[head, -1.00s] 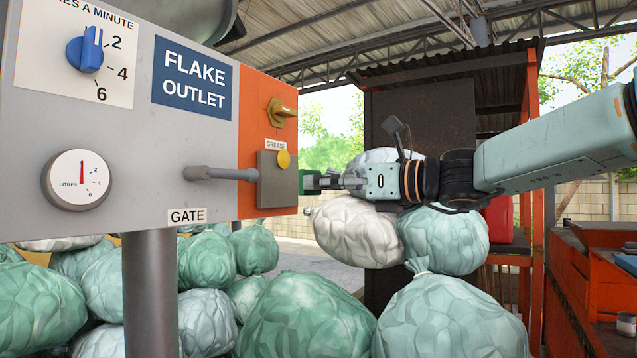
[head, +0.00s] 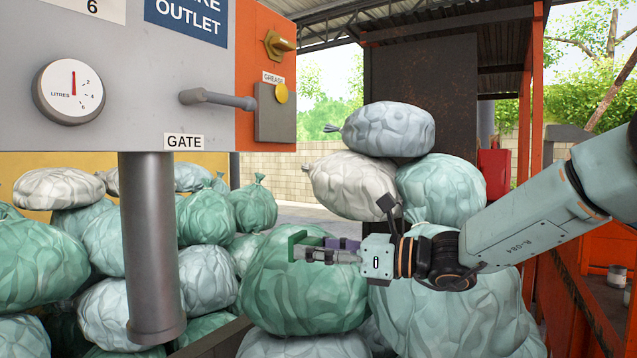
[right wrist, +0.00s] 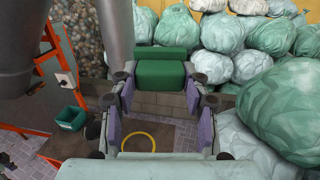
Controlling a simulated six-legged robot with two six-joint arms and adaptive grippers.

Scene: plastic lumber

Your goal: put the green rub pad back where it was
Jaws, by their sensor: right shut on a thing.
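The green rub pad (head: 297,244) is in the jaws of my right gripper (head: 318,250), which is shut on it. In the head view the pad is at the fingertips, lower right of the gate panel, in front of the bags. In the right wrist view the pad (right wrist: 161,74) spans the two fingertips, its green face showing. Nothing else touches the pad as far as I can see. My left gripper is not in view. The place where the pad was is not evident.
A grey panel (head: 150,95) with a gate lever (head: 215,98) and a grey post (head: 152,230) stands at the left. Stuffed bags (head: 306,290) pile behind the gripper. The right wrist view shows a green bin (right wrist: 71,118) and a yellow ring (right wrist: 138,141) on the floor below.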

